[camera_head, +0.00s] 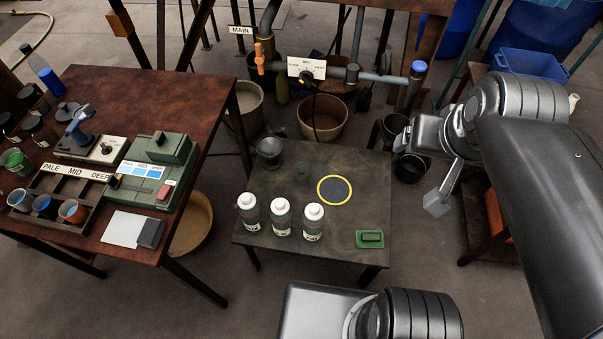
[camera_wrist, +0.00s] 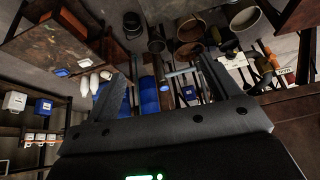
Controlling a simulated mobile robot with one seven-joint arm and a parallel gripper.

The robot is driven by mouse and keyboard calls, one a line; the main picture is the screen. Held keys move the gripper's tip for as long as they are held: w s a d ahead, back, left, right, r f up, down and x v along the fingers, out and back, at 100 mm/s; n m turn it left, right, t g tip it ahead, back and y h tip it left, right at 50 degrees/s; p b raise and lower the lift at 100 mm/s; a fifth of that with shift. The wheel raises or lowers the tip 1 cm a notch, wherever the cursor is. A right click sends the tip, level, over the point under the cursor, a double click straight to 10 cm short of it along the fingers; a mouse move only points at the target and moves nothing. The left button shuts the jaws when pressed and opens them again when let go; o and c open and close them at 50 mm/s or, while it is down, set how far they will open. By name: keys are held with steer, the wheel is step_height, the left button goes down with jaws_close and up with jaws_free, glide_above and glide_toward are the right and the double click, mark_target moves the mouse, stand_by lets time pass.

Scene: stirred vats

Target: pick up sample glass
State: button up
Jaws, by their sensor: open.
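A small grey, see-through glass (camera_head: 268,150) stands upright at the back left corner of the low dark table (camera_head: 290,250). It looks like the sample glass, and I cannot make out its contents. My gripper (camera_head: 437,203) is in the air right of that table, well apart from the glass. In the wrist view my gripper (camera_wrist: 168,82) has its two fingers spread with nothing between them. I cannot pick out the glass in the wrist view.
Three white-capped bottles (camera_head: 281,217), a yellow-ringed dark disc (camera_head: 334,203) and a green pad (camera_head: 370,239) share the low table. A valve pipe (camera_head: 385,77) runs behind it. The left table (camera_head: 150,85) holds a green device (camera_head: 152,172) and a cup rack (camera_head: 75,183).

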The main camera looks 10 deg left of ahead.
steer(key=w+a+f+m+y, duration=0.2)
steer(key=w+a+m, duration=0.25)
steer(key=w, duration=0.55)
steer(key=m, duration=2.1)
glide_above(299, 170)
steer(key=w+d, duration=0.1)
steer(key=d, duration=0.1)
step_height(299, 170, down, 32)
steer(key=f+m, duration=0.2)
steer(key=f, duration=0.5)
steer(key=s+a+f+m+h, duration=0.1)
steer(key=f+m, duration=0.2)
steer(key=f, duration=0.5)
steer(key=s+f+m+g, duration=0.1)
steer(key=f+m, duration=0.2)
steer(key=f, duration=0.5)
steer(key=shift+a+f+m+h, duration=0.25)
steer(key=shift+a+h, duration=0.05)
steer(key=shift+a, duration=0.1)
steer(key=shift+d+x, duration=0.2)
steer(key=shift+x, duration=1.35)
steer(key=shift+d+x, duration=0.2)
steer(key=shift+x, duration=1.35)
steer(key=shift+w, duration=0.2)
